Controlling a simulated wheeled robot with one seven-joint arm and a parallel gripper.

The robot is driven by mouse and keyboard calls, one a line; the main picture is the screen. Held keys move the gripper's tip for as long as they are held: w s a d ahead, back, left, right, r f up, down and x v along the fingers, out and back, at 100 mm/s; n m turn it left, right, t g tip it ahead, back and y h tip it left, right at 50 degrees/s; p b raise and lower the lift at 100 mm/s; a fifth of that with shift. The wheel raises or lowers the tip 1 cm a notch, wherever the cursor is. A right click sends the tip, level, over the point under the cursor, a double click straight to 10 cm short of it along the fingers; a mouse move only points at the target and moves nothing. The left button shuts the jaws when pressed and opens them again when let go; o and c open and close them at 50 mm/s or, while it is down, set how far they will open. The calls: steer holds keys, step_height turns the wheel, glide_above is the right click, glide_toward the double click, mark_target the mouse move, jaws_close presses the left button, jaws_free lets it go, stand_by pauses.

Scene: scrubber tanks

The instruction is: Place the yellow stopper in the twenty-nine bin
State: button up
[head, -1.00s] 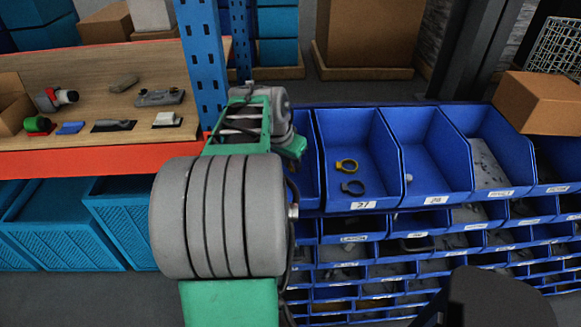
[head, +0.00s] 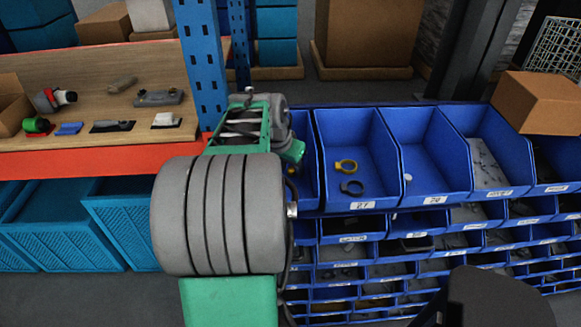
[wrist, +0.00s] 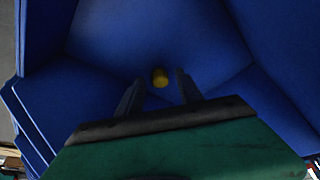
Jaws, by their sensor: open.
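The yellow stopper (wrist: 160,77) is a small yellow cylinder lying in a blue bin (wrist: 110,40) in the wrist view. My gripper (wrist: 159,88) is open above it, with the stopper between the two dark fingertips as seen; whether they touch it cannot be told. The label of the third bin (head: 493,193) is too blurred to read.
Bin 27 holds a yellow ring (head: 346,166) and a grey ring (head: 352,187). Smaller blue bins lie in rows below. A cardboard box (head: 540,100) sits at the right end. A blue rack post (head: 203,70) and wooden shelf (head: 90,75) with tools stand at left.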

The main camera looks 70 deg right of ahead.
steer(key=v, duration=1.2)
steer(key=shift+w, duration=0.1)
